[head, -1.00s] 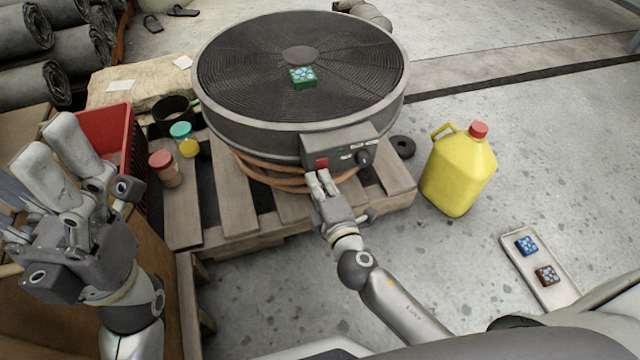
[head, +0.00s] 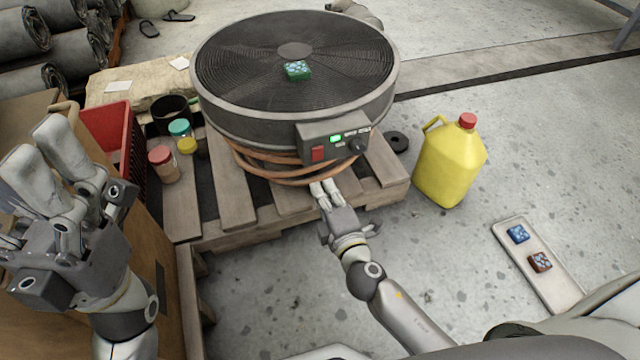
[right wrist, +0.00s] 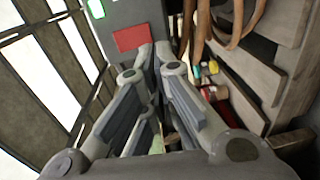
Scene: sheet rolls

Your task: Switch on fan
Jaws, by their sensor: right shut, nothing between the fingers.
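The fan (head: 225,125) is a large round drum with a dark grille, lying flat on a wooden pallet. Its grey control box (head: 303,136) faces me, with a red switch (head: 317,154), a lit green light (head: 335,139) and a dark knob (head: 357,145). The right wrist view also shows the red switch (right wrist: 132,37) and the green light (right wrist: 96,8). My right gripper (head: 323,187) is shut and empty, just below and apart from the switch; its fingers (right wrist: 155,55) show in the wrist view. My left gripper (head: 45,155) is open and empty at the left.
An orange hose (head: 290,180) is coiled under the fan on the pallet (head: 235,195). Jars and a red crate (head: 108,130) are at left. A green block (head: 297,70) rests on the grille.

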